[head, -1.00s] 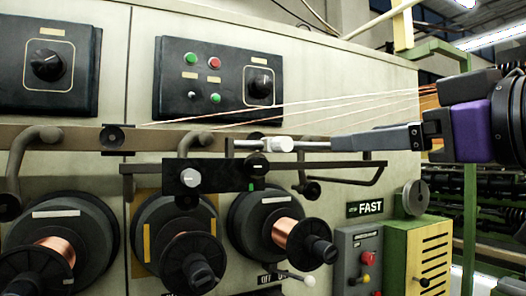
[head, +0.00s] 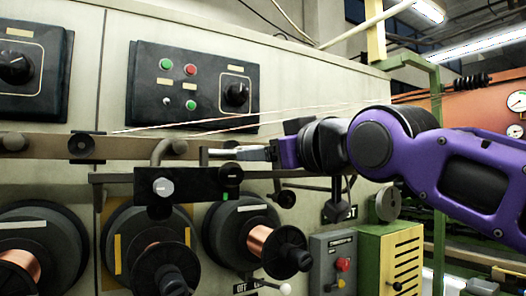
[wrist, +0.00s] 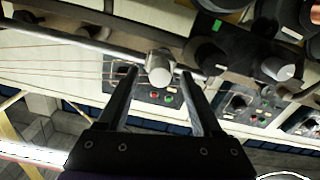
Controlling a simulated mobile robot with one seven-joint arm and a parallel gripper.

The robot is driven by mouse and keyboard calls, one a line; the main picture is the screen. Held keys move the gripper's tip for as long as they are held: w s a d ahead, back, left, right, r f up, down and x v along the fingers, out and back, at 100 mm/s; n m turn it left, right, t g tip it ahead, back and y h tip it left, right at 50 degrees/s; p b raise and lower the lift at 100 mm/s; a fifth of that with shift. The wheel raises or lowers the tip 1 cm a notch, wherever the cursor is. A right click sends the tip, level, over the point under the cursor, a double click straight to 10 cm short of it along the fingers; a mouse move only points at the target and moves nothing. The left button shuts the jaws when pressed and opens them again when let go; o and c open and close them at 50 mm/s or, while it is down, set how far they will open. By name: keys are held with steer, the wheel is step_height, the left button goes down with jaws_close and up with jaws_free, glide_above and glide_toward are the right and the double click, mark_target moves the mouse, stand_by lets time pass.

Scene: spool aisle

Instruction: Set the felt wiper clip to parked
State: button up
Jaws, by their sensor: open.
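A pale grey clip with a round end, which looks like the felt wiper clip (wrist: 159,68), sits on a thin metal rail in the wrist view. My gripper (wrist: 160,74) is open, with one finger on each side of it and visible gaps between. In the head view my gripper (head: 242,153) reaches in from the right at the rail, and the pale clip (head: 226,153) is partly hidden by its fingers.
Copper wires (head: 230,122) run just above my gripper. Wire spools (head: 258,241) stick out below the rails. A black panel (head: 193,87) with buttons and a dial is above. A grey button box (head: 334,262) and a yellow vented box (head: 389,262) stand lower right.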

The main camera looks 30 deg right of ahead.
steer(key=shift+w, duration=0.35)
jaws_close()
stand_by(1.2)
